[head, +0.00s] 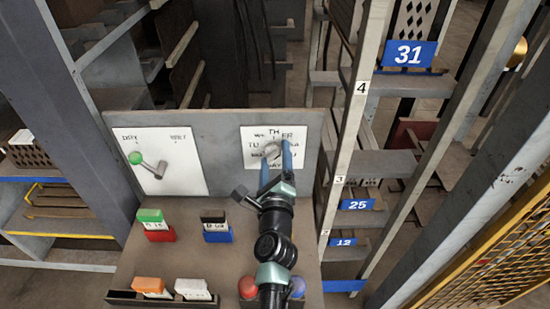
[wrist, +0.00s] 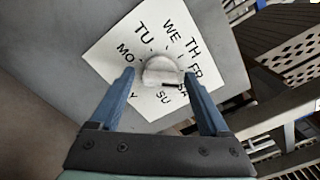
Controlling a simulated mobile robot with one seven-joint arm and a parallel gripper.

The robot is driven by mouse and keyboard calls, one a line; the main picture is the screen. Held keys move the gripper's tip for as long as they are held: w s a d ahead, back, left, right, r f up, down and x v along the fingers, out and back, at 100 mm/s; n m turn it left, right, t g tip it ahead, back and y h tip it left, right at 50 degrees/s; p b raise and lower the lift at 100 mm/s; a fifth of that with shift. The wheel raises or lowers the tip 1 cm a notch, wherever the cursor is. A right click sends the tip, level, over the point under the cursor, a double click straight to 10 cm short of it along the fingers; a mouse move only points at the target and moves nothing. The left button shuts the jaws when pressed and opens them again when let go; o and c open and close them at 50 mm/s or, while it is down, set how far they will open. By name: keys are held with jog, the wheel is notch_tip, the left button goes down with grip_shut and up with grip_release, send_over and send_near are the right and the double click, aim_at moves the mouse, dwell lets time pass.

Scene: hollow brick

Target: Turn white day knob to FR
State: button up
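The white day knob (wrist: 160,68) sits at the centre of a white dial plate (wrist: 102,57) lettered with day names. In the wrist view FR is at the knob's right, below TH. A dark mark shows on the knob's lower right side, near SA; I cannot tell exactly where it points. The knob also shows in the head view (head: 272,151), partly hidden by my gripper. My gripper (wrist: 160,76) is open, its blue fingers on either side of the knob with visible gaps. In the head view my gripper (head: 275,155) reaches up to the plate.
Left on the same grey panel (head: 222,150) is a DRY/WET plate (head: 190,170) with a green-tipped lever (head: 150,166). A shelf post (head: 345,130) stands close right.

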jog(key=shift+s, duration=0.1)
jog(key=s+p, duration=0.5)
jog(key=s, duration=0.7)
jog(key=shift+s, duration=0.4)
jog(key=shift+r, duration=0.1)
jog(key=w+a+r+n+t+y, duration=0.1)
jog(key=a+r+n+t+y, duration=0.15)
jog(key=r+n, duration=1.05)
jog(key=a+r+n+t+y, duration=0.1)
jog(key=a+r+n+t, duration=0.2)
jog(key=r, duration=2)
jog(key=s+d+r+n+t+h, duration=0.1)
jog(key=s+d+r+n+t, duration=0.1)
jog(key=s+r+n, duration=0.3)
jog(key=s+d+r+n+t+h, duration=0.2)
jog(key=s+r+n, duration=0.3)
jog(key=r, duration=0.9)
jog(key=s+d, duration=0.1)
jog(key=s, duration=0.2)
jog(key=shift+r, duration=0.15)
